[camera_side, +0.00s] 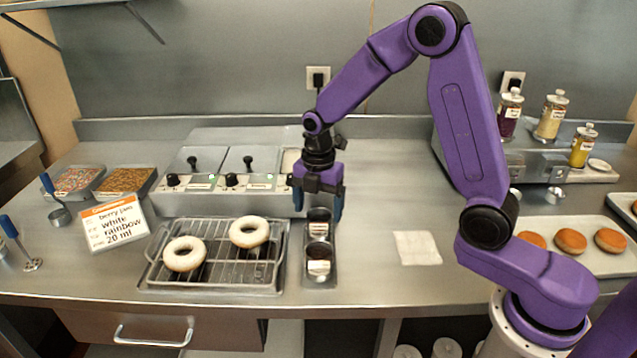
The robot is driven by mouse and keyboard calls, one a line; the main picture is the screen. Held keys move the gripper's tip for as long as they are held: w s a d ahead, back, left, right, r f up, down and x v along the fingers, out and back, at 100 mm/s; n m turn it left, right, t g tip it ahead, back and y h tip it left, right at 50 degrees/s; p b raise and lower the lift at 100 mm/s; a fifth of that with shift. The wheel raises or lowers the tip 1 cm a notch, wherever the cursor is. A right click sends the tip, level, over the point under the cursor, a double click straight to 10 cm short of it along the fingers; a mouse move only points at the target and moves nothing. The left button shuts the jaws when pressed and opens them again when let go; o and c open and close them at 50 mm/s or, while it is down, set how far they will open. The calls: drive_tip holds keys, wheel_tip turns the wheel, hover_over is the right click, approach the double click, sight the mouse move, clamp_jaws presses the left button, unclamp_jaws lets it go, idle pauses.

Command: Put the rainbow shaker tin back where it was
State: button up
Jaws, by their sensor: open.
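A narrow dark tray (327,281) stands right of the wire rack and holds a short row of small shaker tins. The front tin (318,268) has a pale label facing the camera. Another tin (318,231) stands behind it, and a dark round top shows at the back of the row. The labels are too small to read, so I cannot tell which is the rainbow shaker tin. My gripper (318,211) is open, pointing down at the back end of the tray. Its fingers are on either side of the rearmost tin's top; I cannot tell whether they touch it.
Two white-glazed donuts (184,253) lie on a wire rack (222,277). An order card (114,224) reads berry jam, white, rainbow, 20 ml. A glaze warmer (226,199) stands behind. A napkin (417,247), labelled jars (552,116) and plain donuts (570,241) are at right.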

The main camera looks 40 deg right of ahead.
wheel_tip(320, 180, up, 7)
drive_tip(key=shift+r, duration=0.15)
drive_tip(key=s+m, duration=0.9)
drive_tip(key=s, duration=2)
drive_tip(key=shift+s+d+m, duration=0.3)
drive_tip(key=shift+m, duration=0.1)
drive_tip(key=shift+c, duration=0.3)
